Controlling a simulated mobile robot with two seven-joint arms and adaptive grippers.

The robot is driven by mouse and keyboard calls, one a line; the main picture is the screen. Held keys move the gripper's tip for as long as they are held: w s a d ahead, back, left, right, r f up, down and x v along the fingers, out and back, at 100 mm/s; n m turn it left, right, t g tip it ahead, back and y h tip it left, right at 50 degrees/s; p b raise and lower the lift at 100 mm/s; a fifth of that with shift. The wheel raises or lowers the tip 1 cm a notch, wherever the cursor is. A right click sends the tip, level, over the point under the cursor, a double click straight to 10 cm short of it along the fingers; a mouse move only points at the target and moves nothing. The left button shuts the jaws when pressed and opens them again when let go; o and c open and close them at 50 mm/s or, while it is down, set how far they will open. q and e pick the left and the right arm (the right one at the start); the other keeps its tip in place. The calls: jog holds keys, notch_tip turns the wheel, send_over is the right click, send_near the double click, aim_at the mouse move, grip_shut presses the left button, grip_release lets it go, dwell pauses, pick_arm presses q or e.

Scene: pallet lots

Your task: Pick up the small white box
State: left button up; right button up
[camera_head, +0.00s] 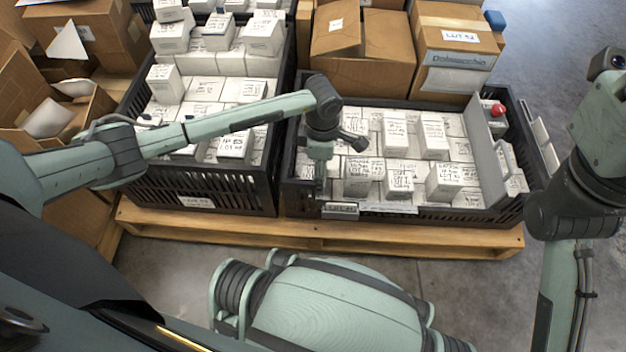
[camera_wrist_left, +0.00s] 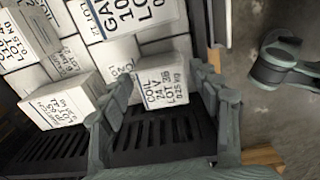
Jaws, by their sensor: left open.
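Many small white boxes with handwritten labels fill the right black crate (camera_head: 290,190). My left gripper (camera_head: 320,182) points down at that crate's front left corner. In the left wrist view, my left gripper (camera_wrist_left: 158,88) is open, with its fingers either side of a small white box (camera_wrist_left: 163,90) marked "COIL". I cannot tell whether either finger touches this box. In the head view the gripper mostly hides that spot. Another small white box (camera_wrist_left: 62,102) lies left of the fingers. My right arm shows at the right, but its gripper is out of view.
The left black crate (camera_head: 200,186) holds more white boxes. Both crates stand on a wooden pallet (camera_head: 400,238). Cardboard boxes (camera_head: 362,50) stand behind. A grey divider (camera_head: 486,150) and a red round object (camera_head: 498,109) are at the right crate's right end. Bare floor lies to the right.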

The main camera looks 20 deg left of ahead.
pick_arm(q)
notch_tip(320, 180, down, 3)
jog(key=shift+r, duration=0.25)
jog(key=c, duration=1.1)
jog(key=shift+c, duration=0.2)
jog(key=shift+r, duration=0.15)
